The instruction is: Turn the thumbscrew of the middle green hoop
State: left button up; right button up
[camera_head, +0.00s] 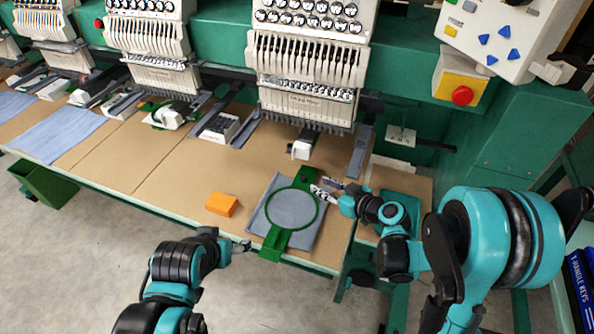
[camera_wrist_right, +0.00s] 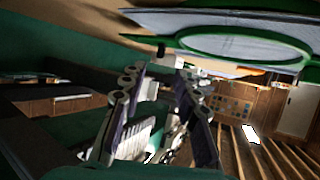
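A green hoop (camera_head: 318,213) holds blue-grey cloth (camera_head: 291,208) flat on the tan table, with a green bracket (camera_head: 275,243) at its front. My right gripper (camera_head: 318,190) is at the hoop's upper right edge, fingers apart. In the right wrist view, the right gripper's fingers (camera_wrist_right: 160,82) are spread just below the hoop (camera_wrist_right: 245,47). A small black-ended peg (camera_wrist_right: 161,50), perhaps the thumbscrew, shows beyond the fingertips; I cannot tell whether they touch it. No thumbscrew is clear in the head view. My left gripper (camera_head: 243,246) is at the table's front edge, its fingers too small to judge.
An orange block (camera_head: 222,204) lies left of the hoop. White embroidery heads (camera_head: 305,75) hang behind it. A yellow box with a red button (camera_head: 462,95) is at upper right. A green bin (camera_head: 47,184) is at far left. The table left of the block is mostly clear.

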aim_at(306, 179)
jog(key=b+x, duration=0.2)
jog(key=x, duration=0.5)
jog(key=shift+w+a+f, duration=0.1)
jog(key=shift+w+a, duration=0.05)
jog(key=shift+a, duration=0.05)
grip_shut()
